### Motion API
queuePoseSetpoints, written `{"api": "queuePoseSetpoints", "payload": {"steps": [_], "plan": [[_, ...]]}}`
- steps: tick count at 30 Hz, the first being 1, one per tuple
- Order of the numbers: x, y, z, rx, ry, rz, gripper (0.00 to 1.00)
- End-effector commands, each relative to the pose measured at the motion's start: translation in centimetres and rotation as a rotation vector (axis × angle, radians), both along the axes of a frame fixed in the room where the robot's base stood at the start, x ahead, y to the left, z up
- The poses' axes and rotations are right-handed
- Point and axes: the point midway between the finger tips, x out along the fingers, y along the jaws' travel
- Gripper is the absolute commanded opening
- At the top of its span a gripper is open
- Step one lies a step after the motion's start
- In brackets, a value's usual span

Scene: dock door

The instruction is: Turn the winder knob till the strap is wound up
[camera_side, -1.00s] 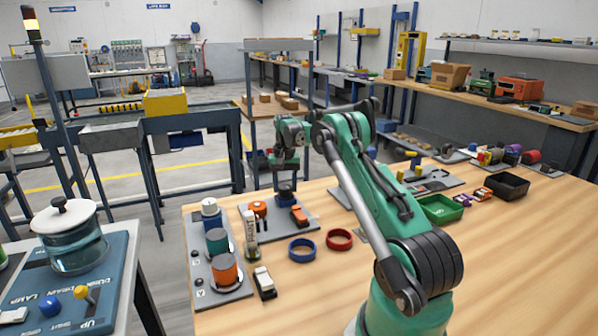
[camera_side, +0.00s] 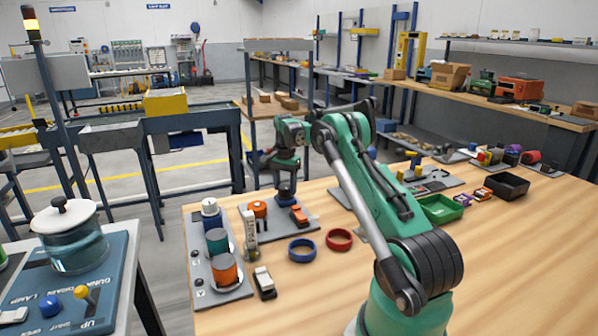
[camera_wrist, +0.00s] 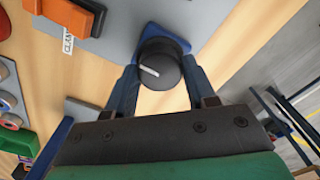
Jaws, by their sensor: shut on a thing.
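The knob (camera_wrist: 160,66) in the wrist view is black and round, with a white pointer line, on a blue base (camera_wrist: 176,35). My gripper (camera_wrist: 159,78) has one finger on each side of it and is shut on it. I cannot make out a strap in either view.
An orange knob (camera_side: 259,209) and an orange clamp (camera_side: 299,214) are close by on the plate. A marker-like bottle (camera_side: 250,230), a blue ring (camera_side: 302,250) and a red ring (camera_side: 339,239) stand nearer. The table's front right is clear.

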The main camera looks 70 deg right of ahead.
Motion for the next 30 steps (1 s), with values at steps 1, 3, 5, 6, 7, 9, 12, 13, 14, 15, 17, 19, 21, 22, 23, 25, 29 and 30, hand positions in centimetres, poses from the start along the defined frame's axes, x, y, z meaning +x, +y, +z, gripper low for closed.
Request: {"api": "queuePoseSetpoints", "payload": {"steps": [1,3,5,6,7,9,12,13,14,15,17,19,21,22,23,25,29,30], "plan": [[0.0,0.0,0.0,0.000,0.000,-0.005,0.00],[0.0,0.0,0.0,0.000,0.000,-0.008,0.00],[0.0,0.0,0.0,0.000,0.000,-0.008,0.00],[0.0,0.0,0.0,0.000,0.000,-0.008,0.00],[0.0,0.0,0.0,0.000,0.000,-0.008,0.00],[0.0,0.0,0.0,0.000,0.000,-0.007,0.00],[0.0,0.0,0.0,0.000,0.000,-0.007,0.55],[0.0,0.0,0.0,0.000,0.000,-0.007,0.63],[0.0,0.0,0.0,0.000,0.000,-0.007,0.72],[0.0,0.0,0.0,0.000,0.000,-0.006,0.81],[0.0,0.0,0.0,0.000,0.000,-0.006,0.81],[0.0,0.0,0.0,0.000,0.000,-0.006,0.81],[0.0,0.0,0.0,0.000,0.000,-0.005,0.81],[0.0,0.0,0.0,0.000,0.000,-0.005,0.81],[0.0,0.0,0.0,0.000,0.000,-0.005,0.81],[0.0,0.0,0.3,0.000,0.000,-0.005,0.81],[0.0,0.0,1.9,0.000,0.000,-0.005,0.81],[0.0,0.0,2.6,0.000,0.000,-0.005,0.81]]}}
